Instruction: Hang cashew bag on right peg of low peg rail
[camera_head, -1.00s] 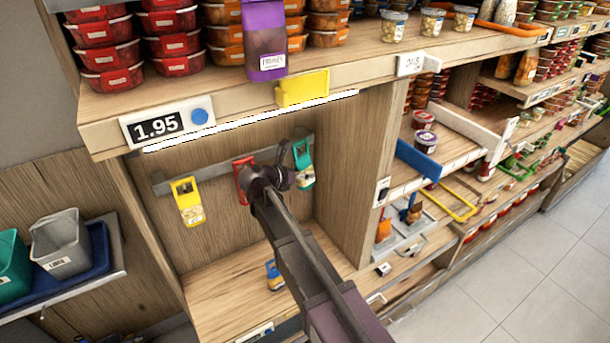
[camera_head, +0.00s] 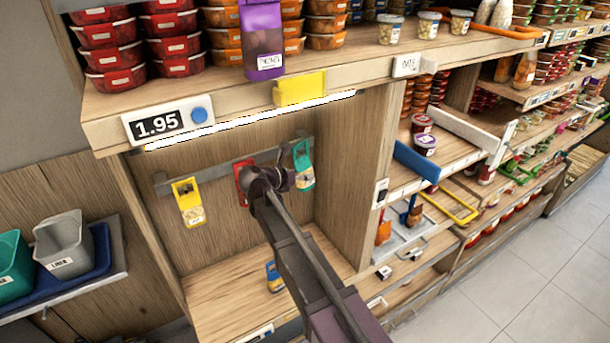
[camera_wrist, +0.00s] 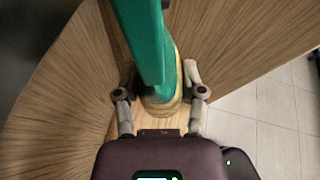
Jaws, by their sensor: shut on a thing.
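A teal-topped bag (camera_head: 303,158) hangs at the right end of the low grey peg rail (camera_head: 215,171); its print is too small to read, but it fits the cashew bag. In the wrist view its teal upper part (camera_wrist: 147,40) rises between my fingers. My gripper (camera_wrist: 160,92) is shut on the bag's lower part, one finger on each side. In the head view my wrist hides the fingers and part of the rail. I cannot see clearly whether the bag's hole is around the peg.
A yellow bag (camera_head: 188,203) hangs at the rail's left and a red bag (camera_head: 243,178) in the middle, partly behind my wrist. A blue bag (camera_head: 274,276) stands on the bottom shelf (camera_head: 225,300). A wooden side wall (camera_head: 350,180) stands close on the right; the upper shelf overhangs.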

